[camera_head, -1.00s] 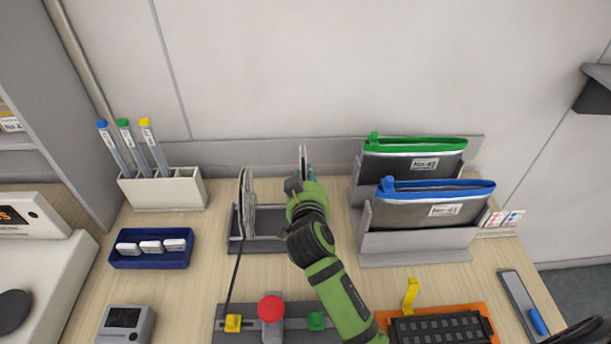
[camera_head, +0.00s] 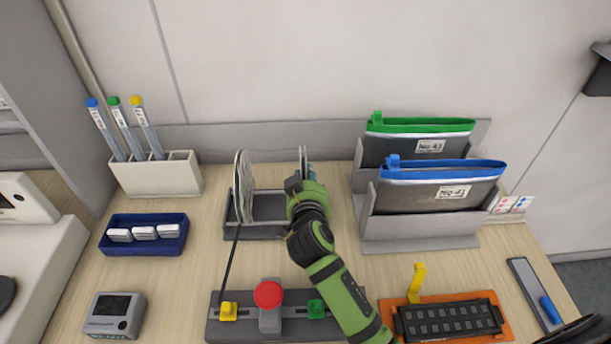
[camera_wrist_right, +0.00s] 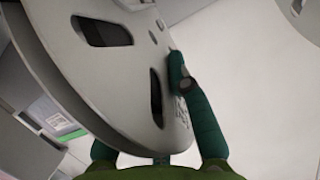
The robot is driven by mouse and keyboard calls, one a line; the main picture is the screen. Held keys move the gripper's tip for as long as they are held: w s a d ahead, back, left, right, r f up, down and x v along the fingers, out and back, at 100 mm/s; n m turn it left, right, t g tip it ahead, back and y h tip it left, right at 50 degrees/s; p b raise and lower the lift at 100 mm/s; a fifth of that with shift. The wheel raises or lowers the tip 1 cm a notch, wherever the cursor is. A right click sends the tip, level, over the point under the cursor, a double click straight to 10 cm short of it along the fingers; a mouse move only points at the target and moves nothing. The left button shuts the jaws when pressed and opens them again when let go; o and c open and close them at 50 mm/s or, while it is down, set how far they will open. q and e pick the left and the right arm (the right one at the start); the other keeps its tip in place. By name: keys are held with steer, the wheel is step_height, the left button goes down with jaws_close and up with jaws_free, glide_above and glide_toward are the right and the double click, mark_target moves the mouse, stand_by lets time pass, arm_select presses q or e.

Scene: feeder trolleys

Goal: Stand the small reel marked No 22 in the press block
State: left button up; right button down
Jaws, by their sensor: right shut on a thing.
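My right gripper (camera_head: 305,180) is shut on a thin grey reel (camera_head: 303,156), seen nearly edge-on and upright above the right end of a dark grey rack (camera_head: 262,231). The reel also fills much of the right wrist view (camera_wrist_right: 110,70), with dark green fingers at its edge; small print there is unreadable. Another grey reel (camera_head: 243,190) stands upright in the rack's left part; a dark strip runs from it towards a yellow clip. A dark bar (camera_head: 245,331) with a red knob (camera_head: 268,294) lies in front. I cannot tell which is the press block. My left gripper is not in view.
A pouch stand (camera_head: 420,230) with green-topped and blue-topped pouches is close on the right. A white tube holder (camera_head: 155,178) and blue tray (camera_head: 118,248) are left. An orange-edged plate (camera_head: 500,310) lies front right. Bare wood lies between rack and bar.

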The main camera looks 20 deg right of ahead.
steer(key=shift+f, duration=0.15)
stand_by(0.5)
steer(key=c, duration=1.1)
jaws_free()
steer(key=shift+o, duration=0.2)
steer(key=shift+p+v, duration=0.7)
steer(key=shift+v, duration=2)
steer(key=v, duration=0.2)
steer(key=shift+s, duration=0.35)
